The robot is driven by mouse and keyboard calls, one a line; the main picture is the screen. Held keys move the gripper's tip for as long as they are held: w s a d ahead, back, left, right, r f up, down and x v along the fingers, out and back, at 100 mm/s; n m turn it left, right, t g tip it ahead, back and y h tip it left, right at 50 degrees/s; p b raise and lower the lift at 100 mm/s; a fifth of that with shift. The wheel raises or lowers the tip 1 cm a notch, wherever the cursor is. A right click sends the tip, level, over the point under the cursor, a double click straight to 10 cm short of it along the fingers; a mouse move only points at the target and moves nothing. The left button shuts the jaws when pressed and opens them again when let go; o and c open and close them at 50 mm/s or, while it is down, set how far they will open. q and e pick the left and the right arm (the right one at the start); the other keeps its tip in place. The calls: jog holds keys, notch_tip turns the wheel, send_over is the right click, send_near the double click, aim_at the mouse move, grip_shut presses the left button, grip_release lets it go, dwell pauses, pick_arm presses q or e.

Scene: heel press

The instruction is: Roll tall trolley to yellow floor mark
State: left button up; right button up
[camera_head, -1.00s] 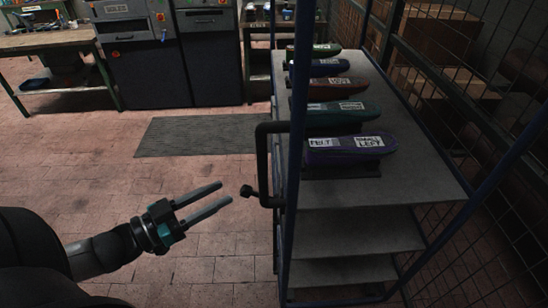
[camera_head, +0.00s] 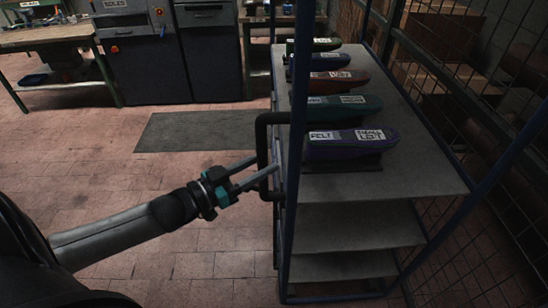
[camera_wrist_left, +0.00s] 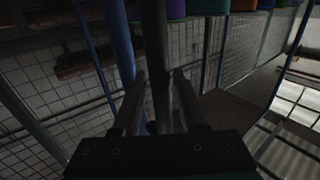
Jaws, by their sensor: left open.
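The tall trolley (camera_head: 400,185) stands at the right in the head view, with blue posts and grey shelves. A dark bent handle (camera_head: 262,140) sticks out from its left side. My left gripper (camera_head: 266,164) is open with its fingertips at the lower part of the handle. In the left wrist view the dark handle bar (camera_wrist_left: 160,45) appears between the open fingers, with a blue post (camera_wrist_left: 121,45) just left of it. I cannot tell whether the fingers touch the bar. No yellow floor mark shows. My right gripper is not in view.
Several labelled coloured shoe-shaped pieces, such as a purple one (camera_head: 350,145), sit on the top shelf. A wire mesh fence (camera_head: 490,125) runs along the right. A grey mat (camera_head: 195,132) lies on open tiled floor. Dark machines (camera_head: 140,65) and a workbench (camera_head: 45,38) stand behind.

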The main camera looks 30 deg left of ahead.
pick_arm(q)
jog(key=shift+x, duration=1.8)
grip_shut()
